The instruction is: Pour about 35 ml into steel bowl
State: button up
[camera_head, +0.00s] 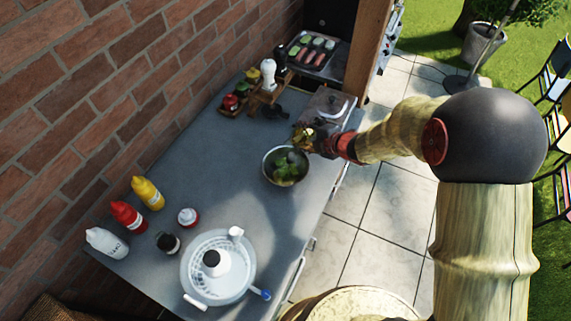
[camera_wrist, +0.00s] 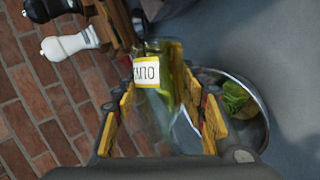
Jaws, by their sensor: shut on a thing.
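The steel bowl (camera_head: 270,177) stands on the grey counter and holds green leaves. It also shows in the wrist view (camera_wrist: 262,128), to the right of and behind my gripper. My gripper (camera_head: 312,141) is just beyond the bowl's upper right rim in the head view. In the wrist view my gripper (camera_wrist: 165,100) is shut on a glass bottle (camera_wrist: 152,97) of yellow-green liquid with a white and yellow label, partly readable. The bottle is largely hidden by the arm in the head view. I cannot tell whether any liquid is leaving it.
A clear lidded box (camera_head: 331,101) stands behind my gripper. A wooden caddy (camera_head: 268,93) with shakers and jars is at the back. A white salad spinner (camera_head: 219,268) and several sauce bottles (camera_head: 148,192) stand at the front left. The middle counter is clear.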

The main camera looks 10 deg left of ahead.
jog(key=shift+r+p, duration=0.25)
jog(key=shift+p, duration=0.85)
jog(key=g+p, duration=0.1)
jog(key=p, duration=0.2)
jog(key=shift+r+m, duration=0.1)
jog(key=shift+m, duration=0.3)
jog(key=shift+s+y+p, duration=0.1)
jog(key=shift+y+p, duration=0.2)
jog(key=shift+p, duration=0.65)
jog(key=shift+a+f+m+g+p, duration=0.1)
jog(key=shift+f+m+g+p, duration=0.2)
jog(key=shift+p, duration=0.15)
jog(key=shift+s+p, duration=0.1)
jog(key=shift+p, duration=0.95)
